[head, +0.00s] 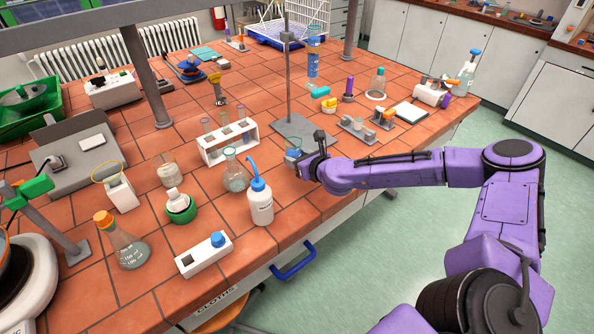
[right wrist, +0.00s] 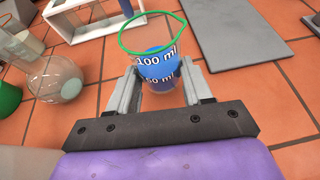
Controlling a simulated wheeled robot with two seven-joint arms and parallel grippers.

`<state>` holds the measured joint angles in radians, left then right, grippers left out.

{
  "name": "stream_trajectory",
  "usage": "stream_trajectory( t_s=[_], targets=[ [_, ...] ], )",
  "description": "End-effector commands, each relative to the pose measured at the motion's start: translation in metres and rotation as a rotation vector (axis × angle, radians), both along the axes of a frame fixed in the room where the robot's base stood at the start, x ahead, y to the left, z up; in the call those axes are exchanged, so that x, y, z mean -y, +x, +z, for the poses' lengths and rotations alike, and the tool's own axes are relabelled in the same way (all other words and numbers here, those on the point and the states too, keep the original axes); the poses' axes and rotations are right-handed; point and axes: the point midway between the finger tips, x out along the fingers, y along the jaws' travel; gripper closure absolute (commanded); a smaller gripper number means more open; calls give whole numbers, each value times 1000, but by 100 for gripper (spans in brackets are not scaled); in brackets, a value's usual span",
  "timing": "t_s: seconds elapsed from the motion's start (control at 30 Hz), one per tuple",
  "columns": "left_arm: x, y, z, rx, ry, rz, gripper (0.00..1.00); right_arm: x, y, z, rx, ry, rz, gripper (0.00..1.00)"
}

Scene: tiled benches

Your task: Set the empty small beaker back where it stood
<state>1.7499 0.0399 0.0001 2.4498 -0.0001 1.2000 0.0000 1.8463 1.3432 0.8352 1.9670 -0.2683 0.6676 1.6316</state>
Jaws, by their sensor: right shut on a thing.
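My left gripper is not in view.
The stand's grey base plate (head: 290,126) lies just behind the beaker. A round flask (head: 235,180), a white wash bottle (head: 262,205) and a test-tube rack (head: 225,150) stand to its left. Bare tiles (head: 333,146) lie to its right.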

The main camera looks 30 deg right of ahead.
Motion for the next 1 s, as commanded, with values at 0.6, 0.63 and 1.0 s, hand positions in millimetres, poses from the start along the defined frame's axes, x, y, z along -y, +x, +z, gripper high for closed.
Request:
stream_trajectory(
  t_s=[0.6, 0.63, 1.0],
  targets=[
    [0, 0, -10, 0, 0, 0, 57, -1, 1, -46, 2, 0, 1, 100],
    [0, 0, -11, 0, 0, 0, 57, -1, 1, -47, 2, 0, 1, 100],
    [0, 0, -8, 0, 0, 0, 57, -1, 1, -45, 1, 0, 1, 24]
  ],
)
